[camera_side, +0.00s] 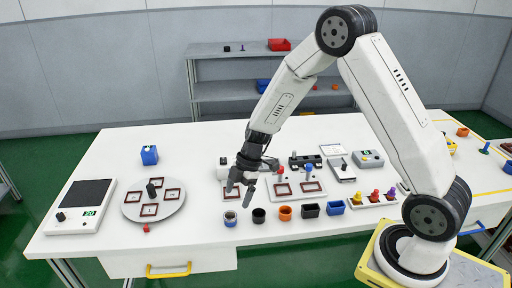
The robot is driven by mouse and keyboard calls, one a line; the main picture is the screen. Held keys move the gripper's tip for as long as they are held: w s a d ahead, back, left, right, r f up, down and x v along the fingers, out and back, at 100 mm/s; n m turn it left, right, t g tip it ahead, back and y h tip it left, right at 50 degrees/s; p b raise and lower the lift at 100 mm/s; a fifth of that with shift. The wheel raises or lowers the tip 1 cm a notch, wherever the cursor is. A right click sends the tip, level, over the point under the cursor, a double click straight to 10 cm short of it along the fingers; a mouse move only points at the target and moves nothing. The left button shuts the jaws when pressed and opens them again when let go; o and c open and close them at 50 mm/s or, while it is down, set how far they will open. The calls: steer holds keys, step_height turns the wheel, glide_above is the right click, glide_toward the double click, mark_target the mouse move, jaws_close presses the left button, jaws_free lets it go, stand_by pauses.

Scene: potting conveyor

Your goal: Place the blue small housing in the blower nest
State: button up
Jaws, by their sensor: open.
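A square blue housing (335,207) stands at the row's right end; I cannot tell for sure which one is the task's small housing. My gripper (239,193) is open and empty, pointing down just behind and above the round blue housing, apart from it. It partly hides a plate with a red-framed square (232,197). Another plate holds two red-framed squares (283,190). I cannot tell which fixture is the blower nest.
Left are a round turntable (174,210), a scale (85,194) and a blue box (149,155).

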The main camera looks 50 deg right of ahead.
mark_target(227, 224)
steer(key=shift+w+f, duration=0.1)
steer(key=shift+w, duration=0.05)
steer(key=shift+x, duration=1.3)
steer(key=shift+f, duration=0.1)
steer(key=shift+x, duration=2.5)
steer(key=shift+d, duration=0.1)
jaws_close()
